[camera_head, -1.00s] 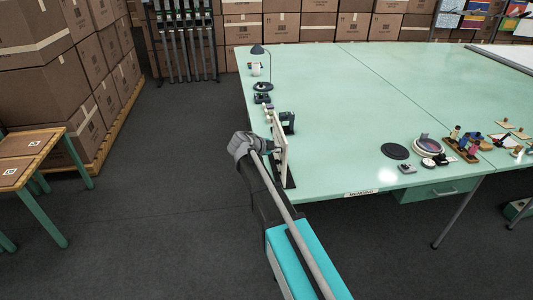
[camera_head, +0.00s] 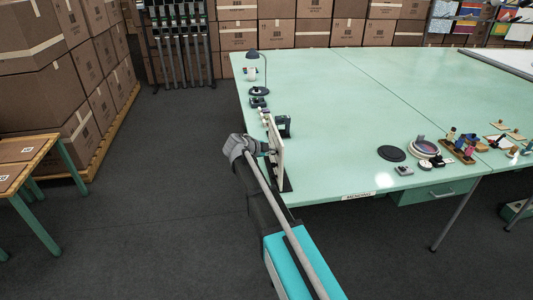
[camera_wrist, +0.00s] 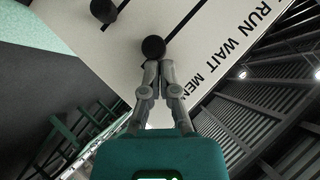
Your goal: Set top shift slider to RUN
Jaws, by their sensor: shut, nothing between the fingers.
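A pale upright panel (camera_head: 279,158) stands at the table's left front edge. In the wrist view the panel (camera_wrist: 190,55) carries the printed labels RUN, WAIT and a partly cut-off MEN. Two dark slots show, each with a round black knob. The other knob (camera_wrist: 103,10) is at the top edge of the view. My gripper (camera_wrist: 156,68) is shut and empty, its fingertips right at the nearer knob; contact cannot be told. In the head view my gripper (camera_head: 265,148) is mostly hidden.
The green table (camera_head: 340,110) extends right of the panel. A lamp (camera_head: 255,70) and small items line its left edge. A dark round disc (camera_head: 391,153) and several small objects lie to the right. Stacked cartons (camera_head: 60,70) stand at left. The floor left of the table is clear.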

